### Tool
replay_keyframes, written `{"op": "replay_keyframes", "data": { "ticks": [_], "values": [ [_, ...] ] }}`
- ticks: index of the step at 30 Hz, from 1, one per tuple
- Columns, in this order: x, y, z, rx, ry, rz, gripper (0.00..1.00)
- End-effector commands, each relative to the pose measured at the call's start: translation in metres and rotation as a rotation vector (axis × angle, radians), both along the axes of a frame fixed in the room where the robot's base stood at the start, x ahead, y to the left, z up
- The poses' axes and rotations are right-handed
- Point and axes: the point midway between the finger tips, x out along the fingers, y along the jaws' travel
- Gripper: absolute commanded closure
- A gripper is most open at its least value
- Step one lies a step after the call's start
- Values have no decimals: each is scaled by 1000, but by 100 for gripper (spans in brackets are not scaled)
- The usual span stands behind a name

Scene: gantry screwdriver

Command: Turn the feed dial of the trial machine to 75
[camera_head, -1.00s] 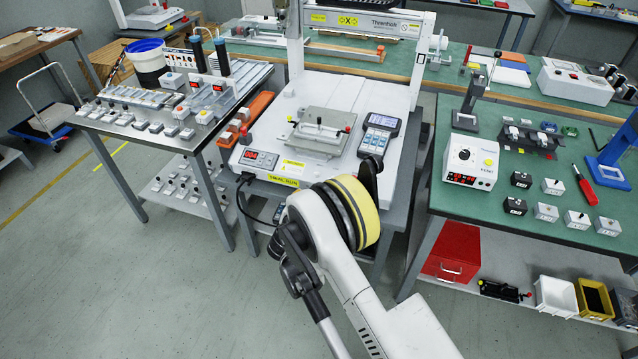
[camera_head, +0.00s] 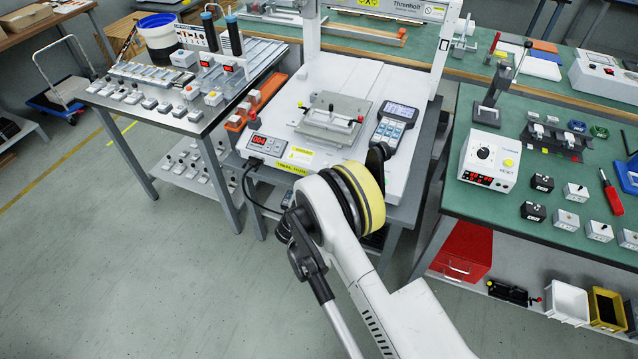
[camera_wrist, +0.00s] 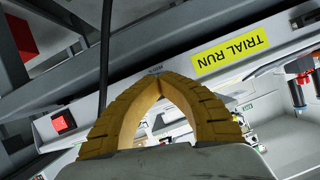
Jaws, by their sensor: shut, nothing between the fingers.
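The trial machine (camera_head: 408,187) is a white gantry machine with a yellow "TRIAL RUN" label on its front; the label (camera_wrist: 230,50) shows upside down in the wrist view. A small panel with a red digital display (camera_head: 258,140) sits at its front left. I cannot make out a feed dial on the machine. A white control box (camera_head: 490,160) on the right bench has a black knob (camera_head: 483,152), a red display and a yellow button. My gripper (camera_wrist: 160,82) has orange fingers shut tip to tip, empty, near the machine's front. My arm hides it in the head view.
A red square button (camera_wrist: 63,122) shows left of my fingers in the wrist view. A black cable (camera_wrist: 105,60) hangs nearby. The left bench (camera_head: 185,122) holds rows of small parts; the green right bench (camera_head: 560,200) holds small blocks and tools. Open floor lies at front left.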

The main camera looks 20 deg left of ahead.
Motion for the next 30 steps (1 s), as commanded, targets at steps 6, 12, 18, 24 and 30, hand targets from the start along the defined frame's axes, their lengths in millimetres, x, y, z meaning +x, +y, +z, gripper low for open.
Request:
{"op": "replay_keyframes", "data": {
  "ticks": [6, 12, 18, 24, 30],
  "values": [
    [1, 0, -1, -12, 1, -1, 100],
    [1, 0, 0, -87, 7, -2, 100],
    [1, 1, 0, -220, 17, -2, 100],
    [1, 2, 0, -355, 28, -2, 100],
    [2, 2, 0, -455, 35, -3, 100]
  ]
}}
